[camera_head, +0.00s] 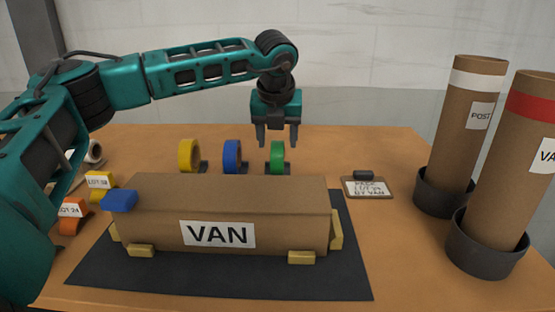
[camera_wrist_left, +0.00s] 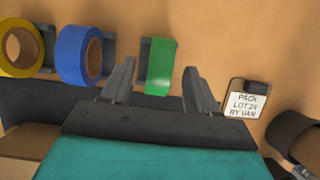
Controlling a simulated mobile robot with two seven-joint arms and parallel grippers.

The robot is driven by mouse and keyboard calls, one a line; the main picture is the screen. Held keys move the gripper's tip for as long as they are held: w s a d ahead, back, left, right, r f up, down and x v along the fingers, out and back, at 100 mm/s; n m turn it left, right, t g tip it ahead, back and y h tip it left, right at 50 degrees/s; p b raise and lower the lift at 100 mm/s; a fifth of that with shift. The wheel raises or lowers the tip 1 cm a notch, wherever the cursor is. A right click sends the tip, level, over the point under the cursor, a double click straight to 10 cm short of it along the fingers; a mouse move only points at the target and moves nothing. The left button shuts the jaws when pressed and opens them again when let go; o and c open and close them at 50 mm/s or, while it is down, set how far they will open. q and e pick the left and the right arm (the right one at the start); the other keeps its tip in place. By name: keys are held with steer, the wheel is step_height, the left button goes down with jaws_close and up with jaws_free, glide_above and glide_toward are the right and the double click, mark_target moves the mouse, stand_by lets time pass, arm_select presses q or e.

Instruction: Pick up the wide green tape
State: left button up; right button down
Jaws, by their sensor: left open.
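The wide green tape (camera_head: 277,153) stands upright in a dark holder behind the brown box, at the right end of a row of three tapes. In the left wrist view the green tape (camera_wrist_left: 161,66) shows as a solid green band between the lines of my fingers. My left gripper (camera_head: 278,138) is open and empty, pointing down just above the green tape. Its two fingers (camera_wrist_left: 160,80) are spread apart in the left wrist view, and I cannot tell whether either touches the tape. The box hides the tape's lower part in the head view. My right gripper is not in view.
A blue tape (camera_head: 232,152) and a yellow tape (camera_head: 189,155) stand left of the green one. The box marked VAN (camera_head: 235,192) lies in front on a dark mat (camera_head: 200,281). A clipboard (camera_head: 367,188) lies right. Two cardboard tubes (camera_head: 466,130) stand in dark holders farther right.

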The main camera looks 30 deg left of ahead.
mark_target(277, 142)
arm_select(q)
steer(key=shift+x, duration=2)
steer(key=c, duration=1.1)
steer(key=shift+o, duration=0.2)
steer(key=shift+r, duration=0.15)
step_height(277, 142, up, 20)
steer(key=p, duration=0.3)
steer(key=o, duration=0.5)
steer(key=shift+c, duration=0.2)
steer(key=c, duration=0.3)
